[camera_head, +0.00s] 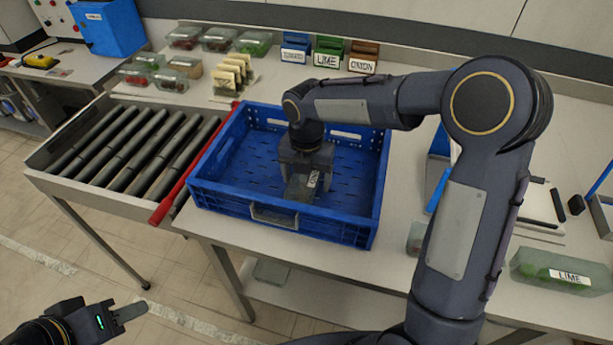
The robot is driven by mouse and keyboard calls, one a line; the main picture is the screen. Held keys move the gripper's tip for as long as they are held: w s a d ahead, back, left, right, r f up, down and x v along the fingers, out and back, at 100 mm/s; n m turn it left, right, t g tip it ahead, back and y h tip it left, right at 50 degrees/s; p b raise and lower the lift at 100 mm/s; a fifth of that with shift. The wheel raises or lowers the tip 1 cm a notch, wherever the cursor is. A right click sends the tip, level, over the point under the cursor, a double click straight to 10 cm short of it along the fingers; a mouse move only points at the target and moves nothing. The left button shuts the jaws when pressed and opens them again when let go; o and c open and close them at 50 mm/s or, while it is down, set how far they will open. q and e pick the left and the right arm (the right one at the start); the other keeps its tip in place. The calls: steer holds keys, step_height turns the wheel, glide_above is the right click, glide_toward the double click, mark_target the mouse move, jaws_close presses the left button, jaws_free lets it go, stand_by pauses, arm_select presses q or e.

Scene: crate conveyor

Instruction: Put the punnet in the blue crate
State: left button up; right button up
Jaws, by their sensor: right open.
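The blue crate (285,214) stands on the table in the middle of the view, its open top facing up. My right gripper (301,188) reaches down inside it, with its jaws open. Several clear punnets (185,37) stand at the back left, and a longer one labelled LIME (565,277) lies at the right. My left gripper (138,312) is at the lower left, away from the crate; its jaw opening is unclear.
A roller conveyor (135,145) with a red bar (185,180) adjoins the crate's left side. Small labelled bins, blue (295,46), green (328,50) and brown (363,57), stand behind it. My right arm hides part of the table to the right.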

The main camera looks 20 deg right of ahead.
step_height(320, 180, up, 12)
steer(key=shift+s+d+r, duration=0.15)
steer(key=s+d+m+t+y, duration=0.1)
steer(key=s+d+m, duration=0.1)
steer(key=s+m, duration=0.4)
steer(key=s+d+m+t+y, duration=0.1)
steer(key=s+d+m, duration=0.1)
steer(key=s+m, duration=0.4)
steer(key=s+d+m+t, duration=0.1)
steer(key=s+d+m, duration=0.1)
steer(key=s+m, duration=0.4)
steer(key=shift+f+m+t+y, duration=0.15)
steer(key=shift+f+m+y, duration=0.05)
steer(key=shift+m, duration=0.65)
steer(key=shift+f+m+t+y, duration=0.15)
steer(key=shift+m+y, duration=0.05)
steer(key=shift+m, duration=0.65)
steer(key=s+a+f+m+t+y, duration=0.1)
steer(key=s+f+m+t, duration=0.1)
steer(key=s+m, duration=0.3)
steer(key=f+m, duration=0.1)
steer(key=m, duration=0.3)
steer(key=shift+s+a+f+m, duration=0.15)
steer(key=shift+s+f+m, duration=0.1)
steer(key=shift+f+m, duration=0.15)
